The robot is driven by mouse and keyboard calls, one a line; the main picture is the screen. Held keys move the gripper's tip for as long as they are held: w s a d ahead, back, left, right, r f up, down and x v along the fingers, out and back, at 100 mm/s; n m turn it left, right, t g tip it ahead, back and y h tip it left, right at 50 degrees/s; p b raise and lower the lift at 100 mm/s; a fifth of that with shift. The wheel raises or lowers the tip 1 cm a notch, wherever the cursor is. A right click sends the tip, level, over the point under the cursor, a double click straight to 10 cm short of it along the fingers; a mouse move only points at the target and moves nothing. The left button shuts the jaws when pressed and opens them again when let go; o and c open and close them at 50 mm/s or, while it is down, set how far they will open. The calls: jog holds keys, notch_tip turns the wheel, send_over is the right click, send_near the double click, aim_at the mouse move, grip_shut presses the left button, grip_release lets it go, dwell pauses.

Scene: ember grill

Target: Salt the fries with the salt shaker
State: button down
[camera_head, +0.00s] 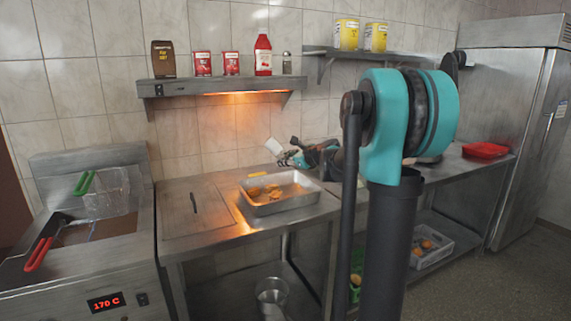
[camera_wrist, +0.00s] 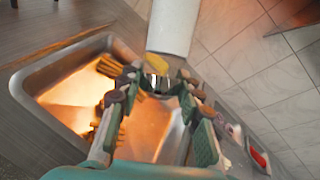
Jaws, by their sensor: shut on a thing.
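My gripper (camera_head: 288,158) is above the back right of the metal tray (camera_head: 290,203). It is shut on a white cylinder with a shiny metal end, which looks like the salt shaker (camera_head: 274,146). In the wrist view the shaker (camera_wrist: 172,28) is between the fingertips (camera_wrist: 160,80), tilted, its metal end near the fingers. Golden fried pieces (camera_head: 272,190) lie in the tray. In the wrist view ridged, fry-like pieces (camera_wrist: 108,68) lie near the tray's wall, partly hidden by a finger. I cannot see salt falling.
A fryer (camera_head: 95,225) with baskets stands at the left. A shelf (camera_head: 220,87) above holds a sauce bottle (camera_head: 263,56), red cans and a small shaker (camera_head: 287,63). A red tray (camera_head: 486,150) is on the right counter. The counter left of the metal tray is mostly clear.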

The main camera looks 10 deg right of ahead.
jog(key=shift+f, duration=1.2)
jog(key=shift+r, duration=1.4)
jog(key=shift+f, duration=1.45)
jog(key=shift+r, duration=1.5)
